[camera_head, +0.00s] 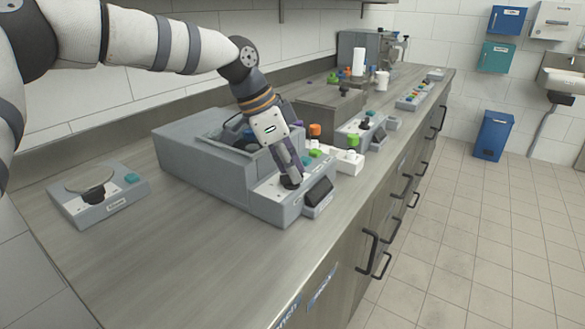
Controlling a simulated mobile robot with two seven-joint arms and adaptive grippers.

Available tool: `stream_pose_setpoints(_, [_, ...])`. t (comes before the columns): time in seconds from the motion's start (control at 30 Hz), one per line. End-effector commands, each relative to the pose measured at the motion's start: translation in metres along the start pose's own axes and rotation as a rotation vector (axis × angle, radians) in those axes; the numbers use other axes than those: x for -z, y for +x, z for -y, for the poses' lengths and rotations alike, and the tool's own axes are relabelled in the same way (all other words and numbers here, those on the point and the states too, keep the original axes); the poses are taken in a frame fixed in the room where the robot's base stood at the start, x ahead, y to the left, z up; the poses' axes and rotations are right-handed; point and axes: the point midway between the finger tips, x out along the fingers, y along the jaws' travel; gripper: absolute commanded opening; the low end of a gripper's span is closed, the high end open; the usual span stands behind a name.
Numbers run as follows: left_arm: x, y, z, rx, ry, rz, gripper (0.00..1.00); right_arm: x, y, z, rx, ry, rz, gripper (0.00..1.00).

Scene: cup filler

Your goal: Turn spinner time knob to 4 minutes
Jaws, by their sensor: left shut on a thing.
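The spinner is a grey box-shaped machine (205,165) on the counter, with an open top holding dark parts. The display is too small to read. My right gripper is not in view.
A small grey device with a round plate (98,190) stands at the left of the counter. Behind the spinner are a white block with orange and green caps (347,160) and another grey device (360,132). Free counter lies in front of the spinner.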

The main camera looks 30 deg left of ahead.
Motion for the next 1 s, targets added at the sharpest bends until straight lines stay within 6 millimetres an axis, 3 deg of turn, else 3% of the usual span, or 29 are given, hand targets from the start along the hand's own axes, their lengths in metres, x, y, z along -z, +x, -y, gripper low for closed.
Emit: stream_pose_setpoints(1.0, [-0.001,0.004,0.002,-0.369,0.879,0.002,0.00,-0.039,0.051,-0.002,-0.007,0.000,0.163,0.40])
